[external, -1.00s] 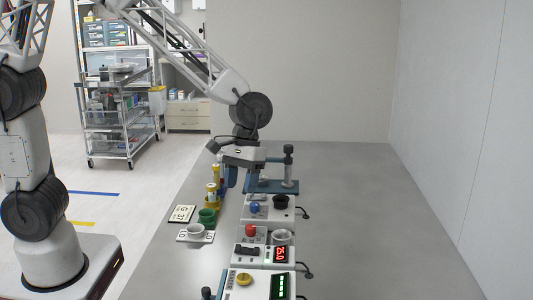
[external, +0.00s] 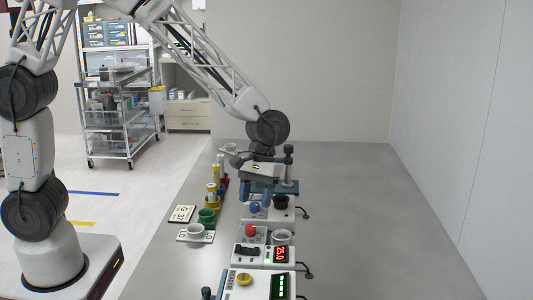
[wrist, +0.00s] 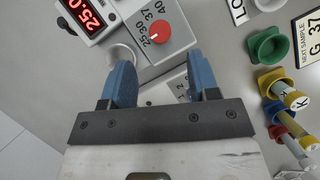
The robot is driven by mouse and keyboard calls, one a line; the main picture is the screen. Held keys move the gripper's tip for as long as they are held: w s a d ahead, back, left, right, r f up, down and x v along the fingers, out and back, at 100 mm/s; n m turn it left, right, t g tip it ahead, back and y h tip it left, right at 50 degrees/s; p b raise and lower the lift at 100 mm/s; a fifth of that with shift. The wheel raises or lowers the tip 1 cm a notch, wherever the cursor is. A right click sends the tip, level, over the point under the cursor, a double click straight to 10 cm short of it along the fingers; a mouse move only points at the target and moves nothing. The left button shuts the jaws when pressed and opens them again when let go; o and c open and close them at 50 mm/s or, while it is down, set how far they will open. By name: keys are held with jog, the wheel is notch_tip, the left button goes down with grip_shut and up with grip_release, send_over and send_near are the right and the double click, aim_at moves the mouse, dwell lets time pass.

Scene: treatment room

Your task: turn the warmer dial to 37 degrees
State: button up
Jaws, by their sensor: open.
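The warmer dial is a red knob (wrist: 158,27) on a grey panel marked 25, 30, 37 and 40. It also shows in the external view (external: 251,230). Its white mark appears to point toward 25. The warmer's red display (wrist: 86,14) reads 25.0 and also shows in the external view (external: 281,254). My gripper (wrist: 160,75) is open and empty, its two blue fingers apart. In the wrist view the dial lies beyond the fingertips, not between them. In the external view my gripper (external: 257,188) is behind the dial, over the blue-knobbed unit.
The blue-knobbed unit (external: 254,208) is behind. The right side of the table is clear.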

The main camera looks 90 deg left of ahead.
aim_at(250, 226)
jog(key=shift+x, duration=3.65)
jog(key=c, duration=0.9)
